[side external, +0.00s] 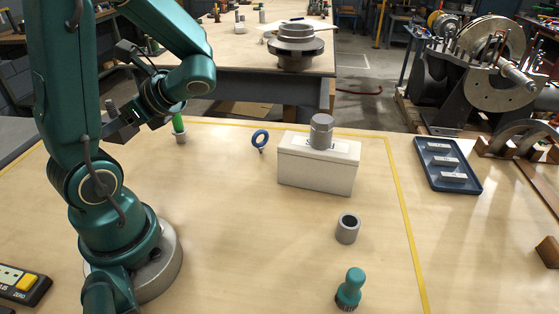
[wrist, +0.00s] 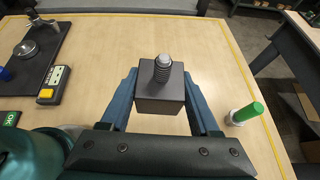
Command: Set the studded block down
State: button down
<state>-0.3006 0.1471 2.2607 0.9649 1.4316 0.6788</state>
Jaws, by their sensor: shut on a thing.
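The studded block (wrist: 160,100) is a dark grey cuboid with a threaded stud (wrist: 162,68) rising from its top face, seen in the wrist view. My gripper (wrist: 158,88) is shut on it, with one blue finger on each side. In the side view my gripper (side external: 127,120) is at the left, up above the table, and a dark shape between its fingers is only partly distinguishable. The block's underside is hidden, and its gap to the table cannot be judged exactly.
A green-topped cylinder (side external: 179,127) stands near my gripper. A control box (side external: 22,284) lies front left. The middle table is clear.

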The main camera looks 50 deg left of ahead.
jog(key=shift+w+a+r+m+t+y, duration=0.5)
jog(key=shift+a+r+m+t+y, duration=0.5)
jog(key=shift+a+m+t, duration=0.6)
send_over(196, 169)
notch_tip(196, 169, down, 12)
jog(key=shift+a+r, duration=0.1)
jog(key=shift+f, duration=2.05)
jog(key=shift+f, duration=0.15)
jog(key=shift+c, duration=0.6)
grip_release()
